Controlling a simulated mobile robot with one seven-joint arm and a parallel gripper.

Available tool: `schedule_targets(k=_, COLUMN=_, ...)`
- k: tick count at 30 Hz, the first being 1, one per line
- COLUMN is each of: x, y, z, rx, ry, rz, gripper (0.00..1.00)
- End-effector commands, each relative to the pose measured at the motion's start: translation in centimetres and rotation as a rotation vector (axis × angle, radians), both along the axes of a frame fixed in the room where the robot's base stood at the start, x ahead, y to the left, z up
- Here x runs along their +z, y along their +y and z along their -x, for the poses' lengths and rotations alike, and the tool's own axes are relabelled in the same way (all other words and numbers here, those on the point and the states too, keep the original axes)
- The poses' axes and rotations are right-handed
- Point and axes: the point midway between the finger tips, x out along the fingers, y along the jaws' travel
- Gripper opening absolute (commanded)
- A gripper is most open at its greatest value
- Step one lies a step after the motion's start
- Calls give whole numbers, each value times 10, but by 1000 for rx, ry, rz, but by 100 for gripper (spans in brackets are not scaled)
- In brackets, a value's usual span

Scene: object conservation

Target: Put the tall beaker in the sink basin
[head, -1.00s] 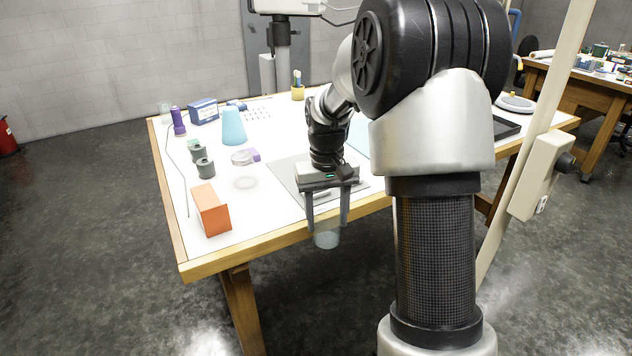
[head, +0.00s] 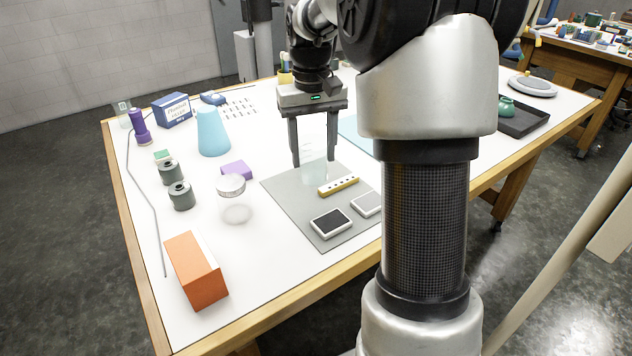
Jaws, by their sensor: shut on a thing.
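My gripper (head: 313,161) is shut on a clear, pale beaker (head: 315,173), which hangs upright between the two dark fingers. The beaker appears above the back part of the grey mat (head: 290,197); its exact height over the mat is hard to tell. Its glass is faint against the white table. No sink basin shows in view.
A yellow bar (head: 338,186) lies on the mat. A dark tray (head: 528,122) stands at right.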

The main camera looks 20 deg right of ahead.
Motion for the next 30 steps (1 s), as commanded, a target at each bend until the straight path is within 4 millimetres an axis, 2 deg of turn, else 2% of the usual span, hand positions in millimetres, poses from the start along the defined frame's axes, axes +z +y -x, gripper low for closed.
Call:
schedule_targets(k=6, x=-35, y=0, z=1, rx=0, ry=4, rz=-1, gripper=29)
schedule_targets(k=13, x=-60, y=0, z=1, rx=-1, ry=3, rz=0, gripper=29)
schedule_targets(k=19, x=-92, y=0, z=1, rx=-1, ry=4, rz=0, gripper=29)
schedule_targets(k=22, x=-99, y=0, z=1, rx=0, ry=2, rz=0, gripper=29)
schedule_targets(k=30, x=-100, y=0, z=0, rx=0, ry=0, rz=0, gripper=29)
